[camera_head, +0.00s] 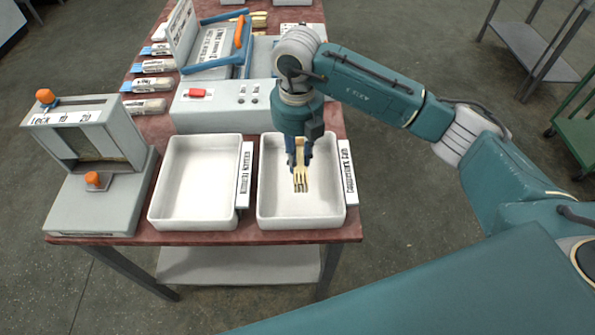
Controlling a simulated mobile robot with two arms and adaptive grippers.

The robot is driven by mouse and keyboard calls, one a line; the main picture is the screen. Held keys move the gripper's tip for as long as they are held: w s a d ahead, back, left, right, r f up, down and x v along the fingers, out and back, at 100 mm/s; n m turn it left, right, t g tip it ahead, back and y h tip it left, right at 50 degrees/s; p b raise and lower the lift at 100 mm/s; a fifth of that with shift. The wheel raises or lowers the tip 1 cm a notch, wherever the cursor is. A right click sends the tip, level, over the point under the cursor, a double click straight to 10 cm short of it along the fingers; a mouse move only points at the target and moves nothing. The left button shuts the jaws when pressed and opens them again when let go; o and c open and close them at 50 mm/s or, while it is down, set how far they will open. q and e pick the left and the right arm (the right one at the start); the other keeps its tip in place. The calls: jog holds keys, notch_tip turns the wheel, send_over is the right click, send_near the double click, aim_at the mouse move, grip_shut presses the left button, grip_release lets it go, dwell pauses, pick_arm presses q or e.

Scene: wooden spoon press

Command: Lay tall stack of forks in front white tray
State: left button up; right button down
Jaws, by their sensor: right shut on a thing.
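My right gripper (299,158) points down over the right one of two white trays at the front of the table. It is shut on a stack of wooden forks (300,179), whose tines point toward the front. The forks are inside the outline of the right white tray (302,223); whether they touch its floor I cannot tell. The number of forks in the stack is hard to make out. The left white tray (195,180) is empty. My left gripper is not in view.
A labelled strip (244,176) stands between the trays and another (348,172) at the right tray's right side. A grey press (100,190) with orange knobs stands at left. A control box (220,105) and a blue-handled machine (215,45) are behind. Several labelled packets (150,85) lie at the back left.

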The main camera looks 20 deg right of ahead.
notch_tip(320, 180, down, 7)
jog(key=shift+r+p, duration=0.1)
jog(key=shift+p, duration=0.35)
jog(key=shift+f, duration=0.25)
jog(key=c, duration=1.5)
grip_release()
jog(key=shift+c, duration=0.2)
jog(key=shift+r, duration=0.1)
